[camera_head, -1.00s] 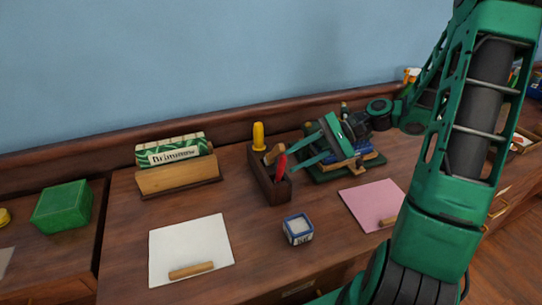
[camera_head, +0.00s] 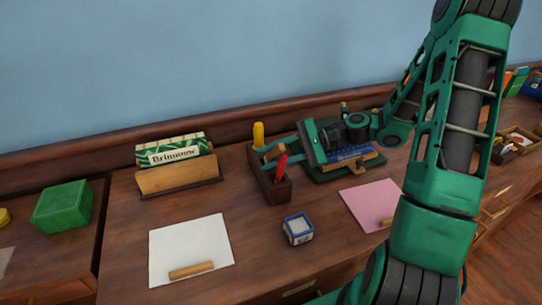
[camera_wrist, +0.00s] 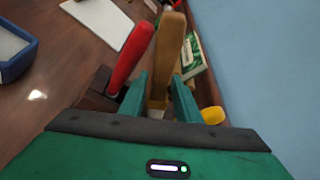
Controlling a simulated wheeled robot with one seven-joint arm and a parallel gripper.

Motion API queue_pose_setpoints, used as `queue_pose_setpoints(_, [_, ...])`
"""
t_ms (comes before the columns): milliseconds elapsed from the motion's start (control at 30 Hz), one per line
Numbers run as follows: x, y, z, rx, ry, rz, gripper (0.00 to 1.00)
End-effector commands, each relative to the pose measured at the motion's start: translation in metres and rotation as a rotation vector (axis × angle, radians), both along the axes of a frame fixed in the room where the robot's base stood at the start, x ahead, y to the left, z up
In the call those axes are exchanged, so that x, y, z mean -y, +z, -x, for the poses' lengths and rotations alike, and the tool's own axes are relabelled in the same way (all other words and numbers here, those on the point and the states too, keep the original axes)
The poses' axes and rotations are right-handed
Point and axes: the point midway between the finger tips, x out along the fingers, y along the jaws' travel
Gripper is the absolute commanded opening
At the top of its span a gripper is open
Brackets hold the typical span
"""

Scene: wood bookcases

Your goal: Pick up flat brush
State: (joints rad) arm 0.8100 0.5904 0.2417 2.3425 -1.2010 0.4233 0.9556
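A brush with a wooden handle (camera_wrist: 170,40), which looks like the flat brush, stands in the dark wooden holder (camera_head: 277,191). In the wrist view it rises between the two green fingers of my gripper (camera_wrist: 160,98), with a narrow gap visible beside the handle. My gripper (camera_head: 271,153) is open and reaches over the holder from the right in the head view. There the fingers mostly hide the brush. A red handle (camera_head: 281,168) stands in front of the fingers and a yellow handle (camera_head: 258,135) behind them, both in the same holder.
A green-and-white box (camera_head: 172,150) sits in a wooden stand to the left. A small blue-rimmed box (camera_head: 298,229), white paper (camera_head: 190,243) and pink paper (camera_head: 368,203) lie in front. A dark green tray (camera_head: 318,176) with books is right of the holder, under my gripper.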

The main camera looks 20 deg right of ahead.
Motion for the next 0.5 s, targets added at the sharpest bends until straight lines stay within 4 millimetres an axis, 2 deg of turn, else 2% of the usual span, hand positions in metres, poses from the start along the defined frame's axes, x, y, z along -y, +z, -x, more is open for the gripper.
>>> queue_pose_setpoints(33, [-0.009,-0.002,-0.001,-0.001,0.005,-0.002,0.30])
queue_pose_setpoints(200, [-0.026,-0.008,-0.006,-0.001,0.003,0.000,0.30])
queue_pose_setpoints(500, [-0.030,-0.010,-0.008,0.001,0.000,0.000,0.30])
